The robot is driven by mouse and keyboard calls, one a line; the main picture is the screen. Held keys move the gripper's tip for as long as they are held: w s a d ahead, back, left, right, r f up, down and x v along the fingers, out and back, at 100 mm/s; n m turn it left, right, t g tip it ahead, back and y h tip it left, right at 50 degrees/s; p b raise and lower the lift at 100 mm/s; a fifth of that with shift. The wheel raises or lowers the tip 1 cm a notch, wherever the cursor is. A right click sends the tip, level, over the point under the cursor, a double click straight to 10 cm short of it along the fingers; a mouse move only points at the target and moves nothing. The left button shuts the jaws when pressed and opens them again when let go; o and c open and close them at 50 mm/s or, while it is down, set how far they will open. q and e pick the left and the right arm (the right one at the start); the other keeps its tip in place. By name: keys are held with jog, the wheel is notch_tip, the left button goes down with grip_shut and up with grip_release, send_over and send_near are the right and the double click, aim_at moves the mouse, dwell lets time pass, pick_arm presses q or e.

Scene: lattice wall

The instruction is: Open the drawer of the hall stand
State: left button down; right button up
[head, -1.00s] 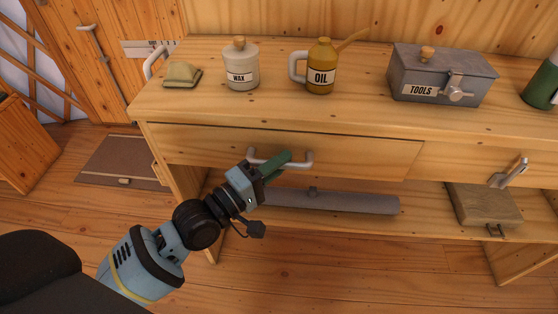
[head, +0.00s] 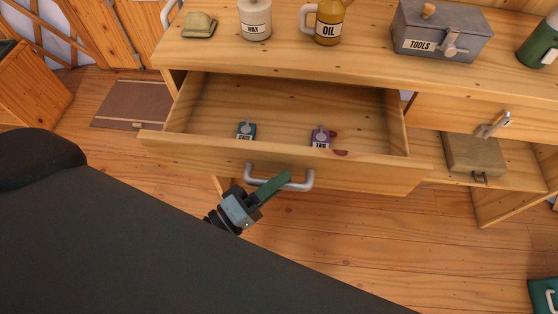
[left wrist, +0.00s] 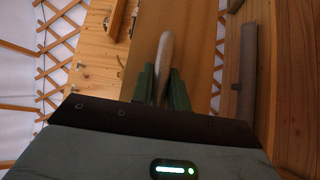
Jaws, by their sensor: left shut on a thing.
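The hall stand (head: 370,65) is pale wood with a flat top. Its left drawer (head: 290,168) is pulled well out, and its inside shows. My left gripper (head: 272,187) is shut on the drawer's grey bar handle (head: 308,181). In the left wrist view the green fingers (left wrist: 162,88) stand on both sides of the handle (left wrist: 164,55). My right gripper is not in view.
On the top stand a wax jar (head: 255,20), an oil can (head: 328,22), a grey tools box (head: 436,32), a green container (head: 540,45) and a yellowish block (head: 199,25). A wooden box (head: 474,153) lies on the lower shelf. Floor in front is mostly clear.

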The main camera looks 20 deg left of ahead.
pick_arm(q)
jog(key=shift+s+d, duration=0.1)
jog(key=shift+s, duration=0.25)
jog(key=c, duration=1.4)
grip_release()
jog(key=shift+o, duration=0.2)
jog(key=v, duration=0.7)
jog(key=shift+s+a+b, duration=0.25)
jog(key=shift+s+b, duration=0.05)
jog(key=shift+s, duration=0.05)
